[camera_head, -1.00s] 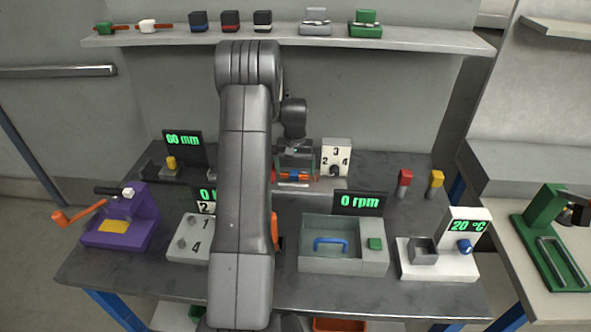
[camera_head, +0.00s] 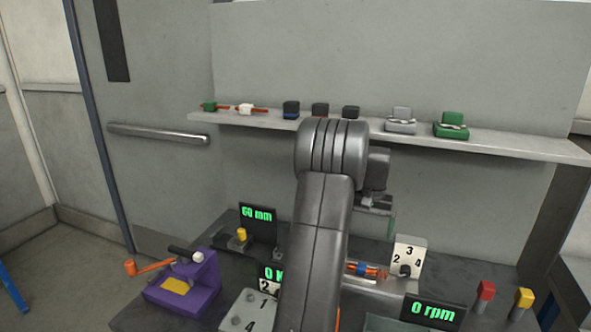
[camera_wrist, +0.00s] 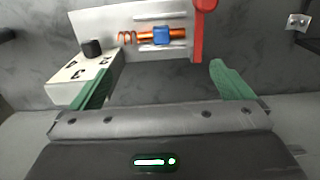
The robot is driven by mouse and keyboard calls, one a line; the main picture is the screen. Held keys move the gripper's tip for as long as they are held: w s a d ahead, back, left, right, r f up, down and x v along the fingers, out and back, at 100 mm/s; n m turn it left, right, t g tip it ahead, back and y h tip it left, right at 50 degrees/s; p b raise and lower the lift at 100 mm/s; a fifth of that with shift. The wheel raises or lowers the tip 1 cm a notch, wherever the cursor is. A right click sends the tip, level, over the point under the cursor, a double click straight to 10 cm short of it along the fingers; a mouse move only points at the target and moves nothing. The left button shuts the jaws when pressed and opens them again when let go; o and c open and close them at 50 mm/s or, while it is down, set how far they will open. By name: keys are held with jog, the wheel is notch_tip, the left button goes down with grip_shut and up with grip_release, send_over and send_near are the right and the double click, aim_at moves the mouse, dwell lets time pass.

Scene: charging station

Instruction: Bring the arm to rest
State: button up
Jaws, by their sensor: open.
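My gripper shows in the wrist view (camera_wrist: 163,74) with its two green fingers wide apart and nothing between them. In the head view my gripper (camera_head: 382,218) is partly hidden behind my arm, above the back of the bench. My arm is raised and bent, and it covers the middle of the bench. Below the gripper is a fixture with a copper-coloured spring and a blue block (camera_head: 362,268), also seen in the wrist view (camera_wrist: 161,36). The gripper is apart from it.
A white numbered dial box (camera_head: 411,253) stands right of the fixture. A wall shelf (camera_head: 375,133) with several small blocks runs behind my arm. A purple press (camera_head: 198,285) with an orange handle is at left. Red (camera_head: 486,290) and yellow (camera_head: 524,298) posts are at right.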

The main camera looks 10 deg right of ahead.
notch_tip(320, 180, down, 11)
jog(key=shift+a+f+p, duration=0.1)
jog(key=shift+f+p, duration=0.1)
jog(key=shift+p, duration=0.35)
dwell(0.4)
